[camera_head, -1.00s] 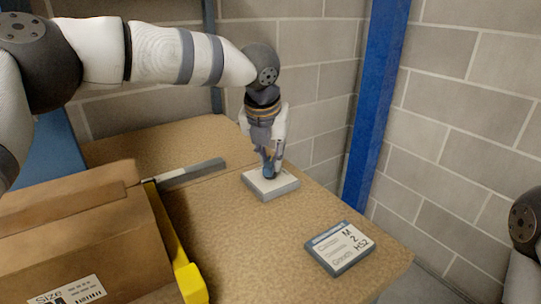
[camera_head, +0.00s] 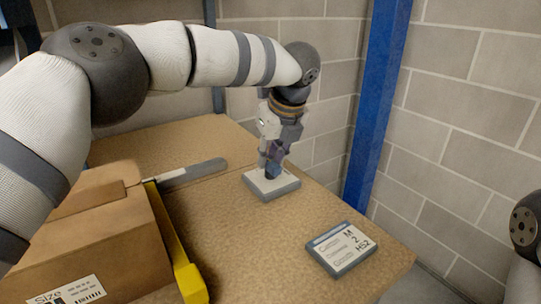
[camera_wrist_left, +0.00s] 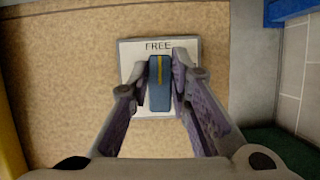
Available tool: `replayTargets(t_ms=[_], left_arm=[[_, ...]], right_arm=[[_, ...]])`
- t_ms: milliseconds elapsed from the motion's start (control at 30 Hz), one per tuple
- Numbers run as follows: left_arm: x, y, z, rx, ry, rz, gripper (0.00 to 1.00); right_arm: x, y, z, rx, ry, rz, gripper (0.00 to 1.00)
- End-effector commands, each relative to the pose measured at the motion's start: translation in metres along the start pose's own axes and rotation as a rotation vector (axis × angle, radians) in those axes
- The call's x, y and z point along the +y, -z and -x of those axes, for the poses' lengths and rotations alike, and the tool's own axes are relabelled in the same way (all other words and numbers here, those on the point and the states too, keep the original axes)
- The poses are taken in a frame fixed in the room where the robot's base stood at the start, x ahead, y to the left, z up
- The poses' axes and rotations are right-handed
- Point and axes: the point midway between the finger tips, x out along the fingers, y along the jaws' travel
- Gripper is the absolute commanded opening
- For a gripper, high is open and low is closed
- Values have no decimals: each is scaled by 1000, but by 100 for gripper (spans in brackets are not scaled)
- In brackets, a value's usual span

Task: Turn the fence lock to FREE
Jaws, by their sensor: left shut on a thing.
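The fence lock is a pale square plate (camera_head: 285,187) with a blue knob on the wooden deck. In the left wrist view, the plate (camera_wrist_left: 130,70) reads FREE at its far edge. The blue knob (camera_wrist_left: 160,98) carries a yellow stripe that points straight at that word. My left gripper (camera_head: 271,168) reaches down onto the lock from above. In the left wrist view, the fingers of the left gripper (camera_wrist_left: 160,84) are shut on the knob, one on each side. My right gripper is out of view; only part of that arm shows at the right edge.
A cardboard box (camera_head: 100,245) sits at the left beside a yellow bar (camera_head: 178,250). A grey bar (camera_head: 192,172) lies behind it. A label plate (camera_head: 342,248) marked M 2 HS2 lies near the deck's right edge. A blue post (camera_head: 375,110) and block wall stand behind.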

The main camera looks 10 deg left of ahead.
Motion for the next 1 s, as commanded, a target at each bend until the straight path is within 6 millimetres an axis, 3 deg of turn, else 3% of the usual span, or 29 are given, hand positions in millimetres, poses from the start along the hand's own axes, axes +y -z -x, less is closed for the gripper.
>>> replayTargets(t_ms=[700,733,800,1000], left_arm=[[0,0,0,2,-24,59,0],[0,0,0,2,-24,59,25],[0,0,0,1,-24,59,38],[0,0,0,1,-24,58,38]], right_arm=[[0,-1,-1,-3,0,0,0],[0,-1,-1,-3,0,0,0],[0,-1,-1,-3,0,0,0],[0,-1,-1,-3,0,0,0]])
